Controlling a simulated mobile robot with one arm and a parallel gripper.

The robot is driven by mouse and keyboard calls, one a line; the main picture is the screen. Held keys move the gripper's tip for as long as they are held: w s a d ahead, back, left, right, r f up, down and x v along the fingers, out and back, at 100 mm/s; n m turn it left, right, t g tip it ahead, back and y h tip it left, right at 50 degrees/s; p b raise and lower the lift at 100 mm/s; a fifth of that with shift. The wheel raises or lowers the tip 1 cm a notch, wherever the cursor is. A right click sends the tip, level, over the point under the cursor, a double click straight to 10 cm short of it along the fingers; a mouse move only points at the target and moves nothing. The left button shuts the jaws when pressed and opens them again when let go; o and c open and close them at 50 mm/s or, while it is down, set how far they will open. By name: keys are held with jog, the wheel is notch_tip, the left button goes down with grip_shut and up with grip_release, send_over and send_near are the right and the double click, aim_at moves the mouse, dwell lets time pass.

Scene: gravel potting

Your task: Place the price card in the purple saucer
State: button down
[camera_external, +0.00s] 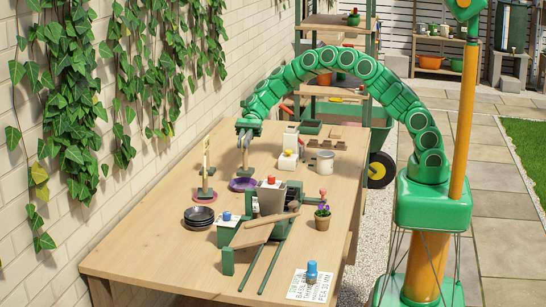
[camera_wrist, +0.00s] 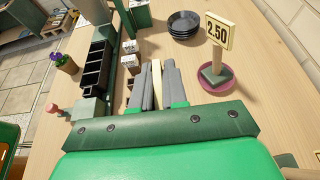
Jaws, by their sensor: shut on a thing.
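My gripper (camera_external: 244,148) points down over the purple saucer (camera_external: 235,186) on the far left of the table. In the wrist view my gripper (camera_wrist: 158,82) is shut on a thin cream piece (camera_wrist: 156,76), seen edge-on, that looks like a price card. Its lower part is hidden, and I cannot tell whether it touches the saucer. The purple saucer is hidden in the wrist view. Another price card (camera_wrist: 217,31), marked 2.50, stands upright on a post in a reddish saucer (camera_wrist: 229,83) beside my gripper; this card also shows edge-on in the external view (camera_external: 206,156).
Black plates (camera_external: 199,213) are stacked nearer the camera. A green frame with a grey bin (camera_external: 270,197) stands mid-table. The ivy wall (camera_external: 110,190) borders the left; the near left tabletop is clear.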

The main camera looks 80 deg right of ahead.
aim_at(242, 171)
jog(key=shift+w+f, duration=0.25)
jog(key=shift+f, duration=0.8)
jog(key=shift+w+f, duration=0.2)
jog(key=shift+f, duration=1.3)
jog(key=c, duration=1.2)
grip_release()
jog(key=shift+o, duration=0.2)
jog(key=shift+r, duration=0.35)
jog(key=v, duration=1.2)
jog(key=shift+r, duration=0.2)
